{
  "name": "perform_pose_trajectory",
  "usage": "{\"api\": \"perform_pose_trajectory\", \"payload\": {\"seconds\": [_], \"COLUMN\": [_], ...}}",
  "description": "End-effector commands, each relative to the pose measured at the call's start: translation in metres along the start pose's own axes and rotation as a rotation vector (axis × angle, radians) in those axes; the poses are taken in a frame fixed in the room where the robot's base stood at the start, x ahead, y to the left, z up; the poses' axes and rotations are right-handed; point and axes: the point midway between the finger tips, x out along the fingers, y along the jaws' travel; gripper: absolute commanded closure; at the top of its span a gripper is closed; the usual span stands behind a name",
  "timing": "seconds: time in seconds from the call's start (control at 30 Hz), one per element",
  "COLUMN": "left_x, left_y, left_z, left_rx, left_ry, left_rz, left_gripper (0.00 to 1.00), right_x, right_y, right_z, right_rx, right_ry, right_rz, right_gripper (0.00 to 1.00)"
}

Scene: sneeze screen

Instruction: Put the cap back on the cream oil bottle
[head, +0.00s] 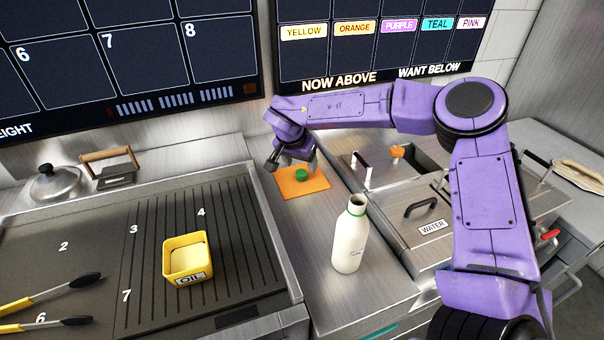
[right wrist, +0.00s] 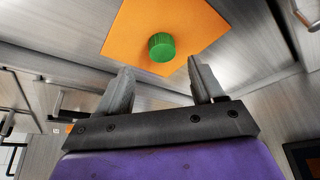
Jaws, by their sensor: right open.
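The cream oil bottle (head: 350,238) stands upright and uncapped on the steel counter, with a green ring at its neck. The green cap (head: 301,174) lies on an orange mat (head: 314,186) farther back. My right gripper (head: 291,163) is above the mat's left back edge, close to the cap, open and empty. In the right wrist view the cap (right wrist: 162,47) lies beyond the open fingers (right wrist: 160,85), roughly between their directions and not held. The bottle is not in the right wrist view. My left gripper is not in view.
A griddle (head: 150,295) at left holds a yellow oil box (head: 187,258) and tongs (head: 50,290). A lidded bin marked WATER (head: 432,228) is right of the bottle. Screens (head: 130,55) line the back wall. The counter between mat and bottle is clear.

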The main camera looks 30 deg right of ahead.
Motion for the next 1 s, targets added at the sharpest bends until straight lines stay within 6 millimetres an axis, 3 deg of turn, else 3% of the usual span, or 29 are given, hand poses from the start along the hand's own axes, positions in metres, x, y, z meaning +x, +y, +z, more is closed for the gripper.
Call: {"api": "perform_pose_trajectory", "payload": {"seconds": [0.23,0.6,0.63,0.8,1.0], "left_x": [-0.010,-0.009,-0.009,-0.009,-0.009], "left_y": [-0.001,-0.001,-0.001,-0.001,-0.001], "left_z": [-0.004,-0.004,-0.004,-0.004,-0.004], "left_rx": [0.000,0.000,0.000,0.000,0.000], "left_ry": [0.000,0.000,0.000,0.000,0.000], "left_rz": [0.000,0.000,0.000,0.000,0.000], "left_gripper": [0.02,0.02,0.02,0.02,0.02], "right_x": [0.037,0.042,0.042,0.041,0.041], "right_y": [-0.003,-0.004,-0.004,-0.004,-0.004], "right_z": [0.004,0.005,0.005,0.005,0.005], "right_rx": [0.001,0.000,0.000,0.000,0.000], "right_ry": [-0.002,-0.001,-0.001,-0.001,-0.001], "right_rz": [0.002,0.000,0.000,0.000,0.000], "right_gripper": [0.33,0.33,0.36,0.91,0.92]}}
